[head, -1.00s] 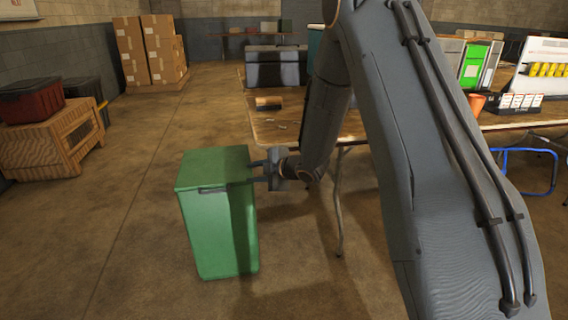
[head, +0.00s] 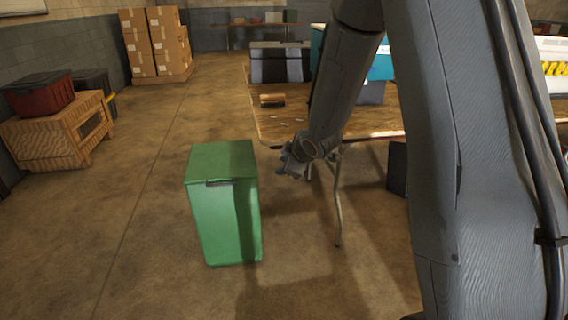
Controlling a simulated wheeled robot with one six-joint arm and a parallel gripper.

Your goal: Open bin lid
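A green bin (head: 222,215) stands upright on the floor left of the middle in the head view. Its flat green lid (head: 221,160) is shut, with a dark handle slot at the front upper edge. My gripper (head: 281,170) is to the right of the bin, near lid height, and apart from it in the picture. It is small and partly turned away, so I cannot tell whether its fingers are open or shut. I see nothing held in it.
A wooden table (head: 270,122) stands behind and right of the bin, with a leg near my arm. A wooden crate (head: 62,135) with a red tote (head: 38,96) is at the left. Stacked cardboard boxes (head: 155,45) stand at the back. Floor left of the bin is clear.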

